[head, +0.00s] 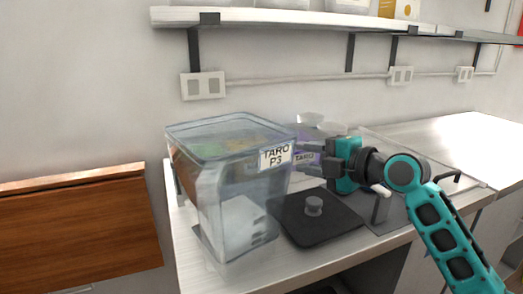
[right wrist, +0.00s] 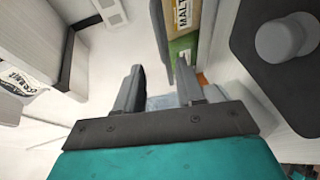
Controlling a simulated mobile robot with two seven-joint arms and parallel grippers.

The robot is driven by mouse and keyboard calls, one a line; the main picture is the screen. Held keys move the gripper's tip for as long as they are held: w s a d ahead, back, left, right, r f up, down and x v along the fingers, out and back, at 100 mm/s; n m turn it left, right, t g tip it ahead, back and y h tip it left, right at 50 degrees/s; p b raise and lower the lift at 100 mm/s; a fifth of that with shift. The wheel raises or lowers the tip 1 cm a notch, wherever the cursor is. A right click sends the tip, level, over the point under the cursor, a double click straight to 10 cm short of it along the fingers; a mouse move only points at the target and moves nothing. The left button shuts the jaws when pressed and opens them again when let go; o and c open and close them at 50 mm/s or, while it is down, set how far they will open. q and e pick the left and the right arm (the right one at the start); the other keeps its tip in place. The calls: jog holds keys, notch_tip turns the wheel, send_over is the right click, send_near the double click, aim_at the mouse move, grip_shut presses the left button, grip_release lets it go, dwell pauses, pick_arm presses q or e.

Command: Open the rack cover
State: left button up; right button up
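A clear rack-like bin (head: 235,195) labelled TARO P3 stands on the counter's left end, with a clear cover (head: 215,130) over its top. The cover looks shut. Coloured packs show through the bin. My right gripper (head: 300,157) is at the bin's right side, near the label, with its fingers pointing left. In the right wrist view its two fingers (right wrist: 160,75) stand apart with nothing clearly between them. I cannot tell whether they touch the bin or cover. My left gripper is not in view.
A purple container partly shows behind my gripper. A shelf (head: 300,19) runs above. The counter's far right (head: 455,135) is clear.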

jog(key=p+x, duration=0.1)
jog(key=x, duration=1.1)
jog(key=shift+s, duration=0.1)
grip_shut()
